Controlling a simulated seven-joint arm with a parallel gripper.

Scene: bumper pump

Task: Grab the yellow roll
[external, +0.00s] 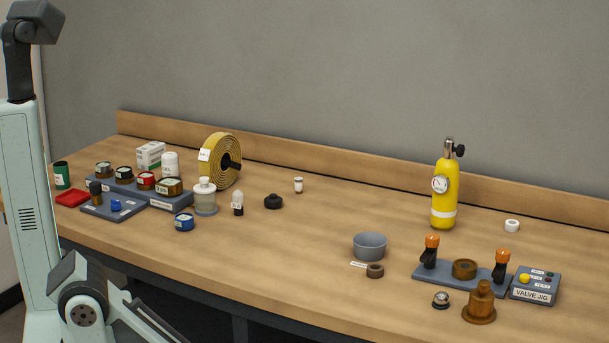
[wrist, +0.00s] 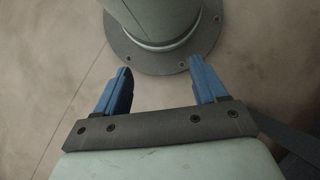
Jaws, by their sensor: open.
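The yellow roll (external: 211,165) stands upright on its edge at the back left of the bench, with a white label on its left side and a black hub sticking out at its middle. My gripper does not show in the external view. In the wrist view my gripper (wrist: 161,85) has its two blue fingers wide apart with nothing between them. It points down at the floor and my own round base, away from the bench. The roll is not in the wrist view.
Jars and small containers on a grey tray (external: 165,203) stand left of the roll. A clear jar (external: 205,197) stands close in front of it. A yellow cylinder (external: 443,195), a grey bowl (external: 370,246) and a valve jig (external: 535,285) are to the right. The middle front of the bench is clear.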

